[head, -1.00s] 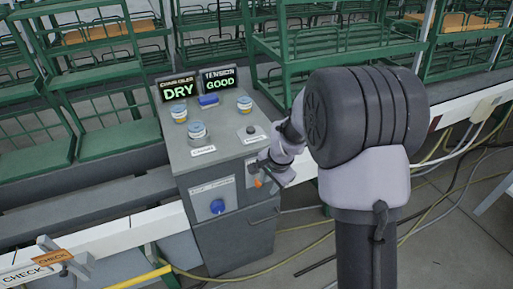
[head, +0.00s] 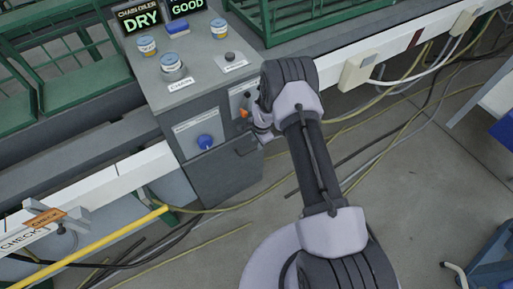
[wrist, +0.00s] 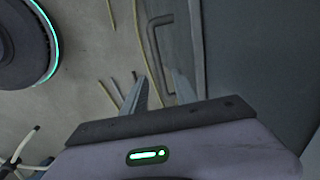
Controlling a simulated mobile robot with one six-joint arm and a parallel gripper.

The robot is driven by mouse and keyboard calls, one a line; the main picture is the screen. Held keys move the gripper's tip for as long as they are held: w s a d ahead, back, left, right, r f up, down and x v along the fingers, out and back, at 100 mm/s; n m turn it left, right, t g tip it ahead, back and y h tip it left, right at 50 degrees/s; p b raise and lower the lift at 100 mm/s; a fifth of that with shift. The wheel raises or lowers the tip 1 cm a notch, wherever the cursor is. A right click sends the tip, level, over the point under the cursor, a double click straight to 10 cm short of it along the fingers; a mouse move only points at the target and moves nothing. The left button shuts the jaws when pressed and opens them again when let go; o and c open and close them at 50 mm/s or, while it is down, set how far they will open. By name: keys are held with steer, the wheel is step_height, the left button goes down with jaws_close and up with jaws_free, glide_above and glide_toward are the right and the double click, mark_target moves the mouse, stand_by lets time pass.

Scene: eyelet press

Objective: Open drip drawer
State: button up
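The drip drawer (head: 212,182) is the grey lower front of the control cabinet, and it looks shut. Its dark bar handle (head: 246,146) is near the drawer's top right in the head view. In the wrist view the handle (wrist: 152,45) is a U-shaped bar standing off the grey drawer face (wrist: 181,45). My gripper (wrist: 160,90) is open, its two fingers apart. The handle's near end appears between or just beyond the fingertips; I cannot tell if they touch. In the head view my arm mostly hides the gripper.
The cabinet top (head: 200,85) carries DRY and GOOD displays and several knobs; a blue knob (head: 205,141) is on its front. A yellow rail (head: 90,245) is at lower left.

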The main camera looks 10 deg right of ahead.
mark_target(256, 147)
steer(key=f, duration=0.2)
steer(key=f+b, duration=0.1)
steer(key=f, duration=0.1)
steer(key=shift+w+a, duration=0.1)
steer(key=shift+w, duration=0.3)
steer(key=shift+c, duration=0.2)
jaws_close()
stand_by(0.9)
